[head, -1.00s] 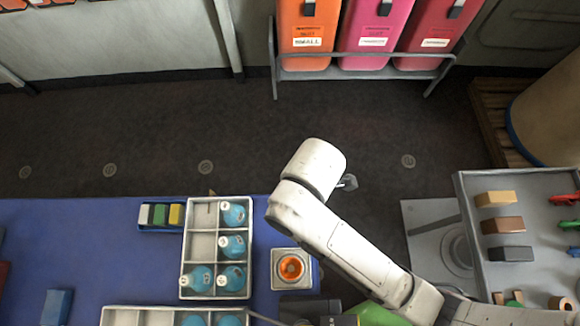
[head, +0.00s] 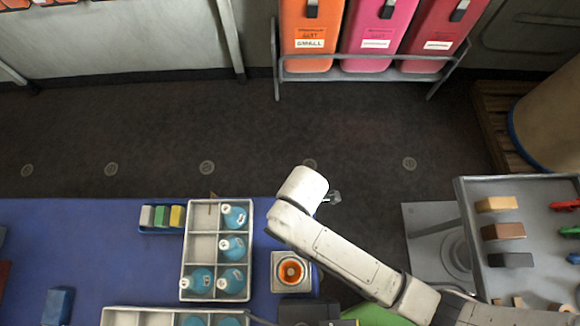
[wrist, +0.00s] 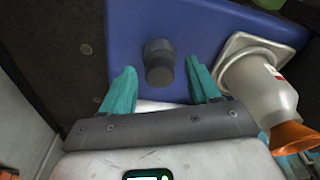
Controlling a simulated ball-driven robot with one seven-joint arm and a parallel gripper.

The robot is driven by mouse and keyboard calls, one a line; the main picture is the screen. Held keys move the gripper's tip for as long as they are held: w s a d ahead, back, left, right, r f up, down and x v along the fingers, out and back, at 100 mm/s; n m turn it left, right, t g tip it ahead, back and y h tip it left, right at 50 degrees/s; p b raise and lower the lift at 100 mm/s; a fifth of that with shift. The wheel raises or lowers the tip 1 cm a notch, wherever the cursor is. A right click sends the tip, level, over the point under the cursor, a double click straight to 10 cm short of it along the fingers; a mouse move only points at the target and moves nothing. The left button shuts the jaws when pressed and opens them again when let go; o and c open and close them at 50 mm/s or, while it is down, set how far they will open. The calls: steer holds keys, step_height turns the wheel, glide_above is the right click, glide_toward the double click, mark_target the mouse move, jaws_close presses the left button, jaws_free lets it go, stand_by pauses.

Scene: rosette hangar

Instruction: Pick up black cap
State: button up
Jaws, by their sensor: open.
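The black cap (wrist: 158,62), a dark grey-black cylinder, stands on the blue table top (wrist: 185,20) in the wrist view. My gripper (wrist: 159,72) is open, with one teal finger to the left of the cap and one to the right. The cap shows in the gap between them, and I see no finger touching it. How far below the fingertips it lies is hard to tell. In the head view I cannot make out the cap or the fingers.
A white bottle (wrist: 262,88) with an orange nozzle (wrist: 293,137) stands in a square holder close to the right finger; the head view shows its orange top (head: 291,270). A divided tray (head: 204,248) holds blue bottles. Dark floor (head: 150,130) lies beyond the table edge.

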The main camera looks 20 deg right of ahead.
steer(key=c, duration=1.1)
